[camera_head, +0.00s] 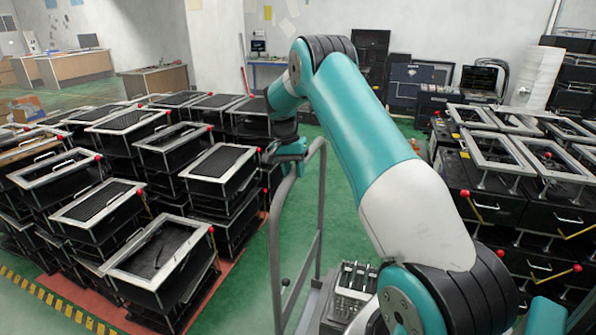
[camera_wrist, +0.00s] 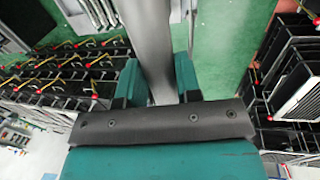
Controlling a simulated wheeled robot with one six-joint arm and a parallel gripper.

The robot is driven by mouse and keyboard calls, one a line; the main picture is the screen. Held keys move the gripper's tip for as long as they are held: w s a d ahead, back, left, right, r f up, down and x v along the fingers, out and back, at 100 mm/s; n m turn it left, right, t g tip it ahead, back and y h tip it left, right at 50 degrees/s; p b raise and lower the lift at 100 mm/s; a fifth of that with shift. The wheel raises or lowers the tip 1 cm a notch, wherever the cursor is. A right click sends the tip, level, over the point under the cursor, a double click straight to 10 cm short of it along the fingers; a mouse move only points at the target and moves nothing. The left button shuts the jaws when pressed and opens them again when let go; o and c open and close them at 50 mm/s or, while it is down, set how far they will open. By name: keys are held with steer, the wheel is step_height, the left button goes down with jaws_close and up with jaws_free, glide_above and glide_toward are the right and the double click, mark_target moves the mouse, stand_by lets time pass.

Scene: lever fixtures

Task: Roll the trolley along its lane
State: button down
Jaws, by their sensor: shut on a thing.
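The trolley shows in the head view as a grey tubular handle frame (camera_head: 274,240) standing upright on the green floor lane. A grey lower part with several small upright pieces (camera_head: 352,282) sits at its foot, partly hidden by my arm. My gripper (camera_head: 296,149) is at the top of the handle frame, at the far end of my outstretched arm. In the wrist view the grey handle bar (camera_wrist: 146,35) runs between the two teal fingers of my gripper (camera_wrist: 157,82), which are shut on it. The trolley's wheels are hidden.
Stacked black racks with grey frames and red-knobbed levers (camera_head: 168,255) line the left side on a red mat. Similar black units (camera_head: 500,190) stand on the right. The green floor between them (camera_head: 345,190) is clear. A blue table (camera_head: 265,64) stands at the back wall.

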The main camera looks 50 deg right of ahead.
steer(key=shift+w+r, duration=0.15)
steer(key=shift+w, duration=0.05)
steer(key=c, duration=0.8)
jaws_free()
steer(key=shift+c, duration=0.2)
steer(key=shift+o, duration=0.2)
steer(key=w+r+p, duration=0.1)
steer(key=r+p, duration=0.2)
steer(key=r, duration=0.5)
steer(key=w+a+r+p, duration=0.1)
steer(key=r+p, duration=0.3)
steer(key=r, duration=0.5)
steer(key=shift+w+a, duration=0.25)
steer(key=shift+w, duration=0.25)
